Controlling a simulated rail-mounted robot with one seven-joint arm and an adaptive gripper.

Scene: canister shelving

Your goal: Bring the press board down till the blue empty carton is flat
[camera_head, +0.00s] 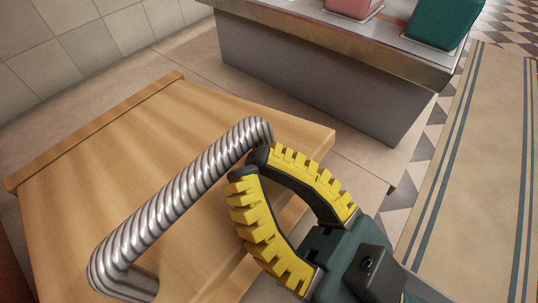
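The press board (120,150) is a broad light wooden slab with a raised strip along its far left edge. A ribbed metal bar handle (180,200) stands on it, running from lower left to upper middle. My gripper (250,164), with yellow ridged fingers, is at the handle's upper right end. Its fingertips are almost together, and bare wood shows between the bowed fingers. The upper fingertip overlaps the bend of the handle in the picture; I cannot tell whether they touch. The blue carton is not in view.
A grey counter (320,75) with a metal top stands behind the board. A pink block (352,8) and a dark green block (443,22) sit on it. A beige runner with blue stripes (470,180) lies on the floor at right. A tiled wall is at upper left.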

